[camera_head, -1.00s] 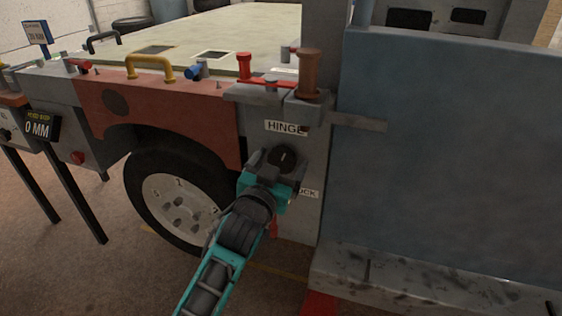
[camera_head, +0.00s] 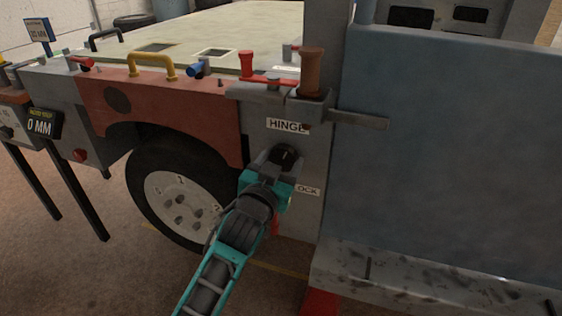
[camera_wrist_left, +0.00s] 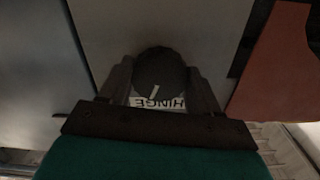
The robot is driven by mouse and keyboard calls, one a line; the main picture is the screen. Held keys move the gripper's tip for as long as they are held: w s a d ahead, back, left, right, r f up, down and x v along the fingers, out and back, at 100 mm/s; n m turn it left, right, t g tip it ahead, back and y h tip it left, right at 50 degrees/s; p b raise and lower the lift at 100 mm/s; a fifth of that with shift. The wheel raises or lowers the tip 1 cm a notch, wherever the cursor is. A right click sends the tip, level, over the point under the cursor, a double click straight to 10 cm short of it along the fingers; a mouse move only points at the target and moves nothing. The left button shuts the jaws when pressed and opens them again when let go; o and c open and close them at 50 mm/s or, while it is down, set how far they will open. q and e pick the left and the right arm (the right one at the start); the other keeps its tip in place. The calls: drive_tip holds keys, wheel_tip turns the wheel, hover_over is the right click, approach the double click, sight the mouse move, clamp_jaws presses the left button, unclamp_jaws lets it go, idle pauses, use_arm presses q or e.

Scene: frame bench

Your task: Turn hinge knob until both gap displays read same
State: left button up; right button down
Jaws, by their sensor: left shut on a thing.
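The black hinge knob (camera_head: 285,155) sits on the grey post below the HINGE label (camera_head: 287,126). My left gripper (camera_head: 278,163) is at the knob. In the left wrist view the dark round knob (camera_wrist_left: 160,72), with a pale pointer line, is between the two fingers, which are shut on it. One display (camera_head: 40,124) at the left reads 0 MM. A blue-framed display (camera_head: 38,32) at the far left back ends in MM, but its digits are too small to read. My right gripper is not in view.
A blue-grey door panel (camera_head: 445,150) fills the right side. A LOCK label (camera_head: 308,190), partly covered by my gripper, is below the knob. A red lever (camera_head: 265,82) and a brown cylinder (camera_head: 312,72) stand above. A wheel (camera_head: 180,205) is at the left.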

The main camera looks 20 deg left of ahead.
use_arm(q)
drive_tip(key=m+p, duration=0.2)
drive_tip(key=m, duration=0.1)
drive_tip(key=shift+r, duration=0.2)
drive_tip(key=shift+m+p, duration=0.85)
drive_tip(key=shift+m, duration=0.25)
drive_tip(key=shift+m+p, duration=0.4)
drive_tip(key=shift+m, duration=0.7)
drive_tip(key=shift+f, duration=0.1)
drive_tip(key=o, duration=1.1)
drive_tip(key=shift+c, duration=0.2)
drive_tip(key=shift+s+f, duration=0.1)
